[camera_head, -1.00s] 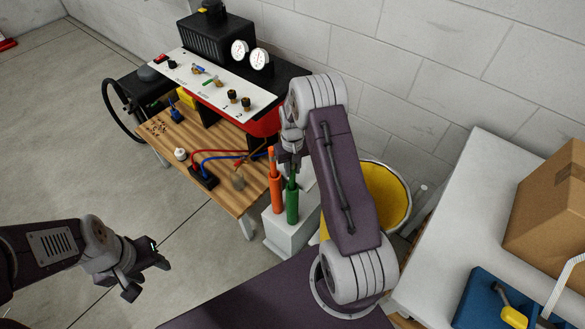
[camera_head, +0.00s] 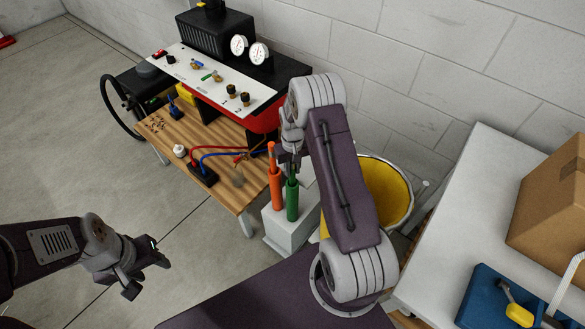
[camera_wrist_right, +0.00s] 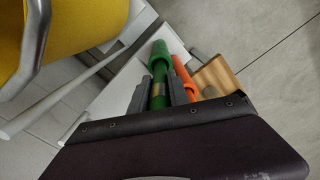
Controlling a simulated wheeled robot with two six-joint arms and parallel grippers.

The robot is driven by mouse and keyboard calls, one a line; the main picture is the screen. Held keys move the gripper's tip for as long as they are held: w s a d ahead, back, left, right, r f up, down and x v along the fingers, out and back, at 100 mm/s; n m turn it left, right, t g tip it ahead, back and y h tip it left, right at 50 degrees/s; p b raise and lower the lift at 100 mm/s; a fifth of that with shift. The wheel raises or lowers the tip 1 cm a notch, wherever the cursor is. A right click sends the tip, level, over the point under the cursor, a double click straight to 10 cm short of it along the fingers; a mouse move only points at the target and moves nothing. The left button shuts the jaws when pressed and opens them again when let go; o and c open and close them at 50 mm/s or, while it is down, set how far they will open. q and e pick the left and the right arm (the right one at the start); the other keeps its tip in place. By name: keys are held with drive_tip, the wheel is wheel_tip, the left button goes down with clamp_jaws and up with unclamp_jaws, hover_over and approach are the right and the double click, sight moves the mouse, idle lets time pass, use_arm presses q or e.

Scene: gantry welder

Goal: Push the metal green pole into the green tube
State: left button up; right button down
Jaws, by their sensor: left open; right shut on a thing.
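The green tube (camera_head: 292,204) stands upright in a pale block beside an orange tube. It also shows in the right wrist view (camera_wrist_right: 160,58). The metal green pole (camera_wrist_right: 158,90) is between the fingers of my right gripper (camera_wrist_right: 161,94), which is shut on it. The pole lines up with the tube's mouth; how deep it sits I cannot tell. In the head view my right gripper (camera_head: 290,158) is just above the green tube, and its fingers largely hide the pole. My left gripper (camera_head: 160,252) is open and empty, over the floor at the left.
The orange tube (camera_head: 276,188) with its orange rod stands close on the left. The pale block (camera_head: 287,235) holds both tubes. A wooden bench (camera_head: 228,192) with cables is to the left. A yellow drum (camera_head: 388,190) is behind my right arm. A white table (camera_head: 440,255) is at right.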

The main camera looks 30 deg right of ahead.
drive_tip(key=shift+f, duration=0.25)
drive_tip(key=c, duration=1.2)
unclamp_jaws()
drive_tip(key=shift+o, duration=0.2)
wheel_tip(320, 180, up, 9)
drive_tip(key=shift+r, duration=0.1)
